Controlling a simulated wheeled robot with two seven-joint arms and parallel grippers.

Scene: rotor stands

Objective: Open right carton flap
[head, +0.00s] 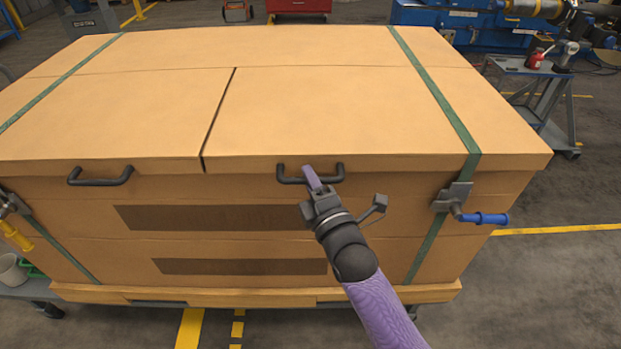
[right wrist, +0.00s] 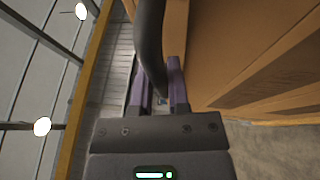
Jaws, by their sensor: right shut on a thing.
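The large carton (head: 180,230) fills the middle of the head view, its lid closed. A dark seam divides the front of the lid into a left flap (head: 110,118) and a right flap (head: 330,115). Each has a black handle at its front edge: the left handle (head: 100,178) and the right handle (head: 325,178). My right gripper (head: 314,182) is at the right handle, shut on it. In the right wrist view the dark handle bar (right wrist: 150,45) runs between the purple fingers (right wrist: 157,85). My left gripper is not in view.
Green straps (head: 440,100) cross the lid on both sides. A ratchet with a blue handle (head: 484,218) hangs at the front right, and one with a yellow handle (head: 15,235) at the left edge. A grey cart (head: 545,100) stands behind on the right.

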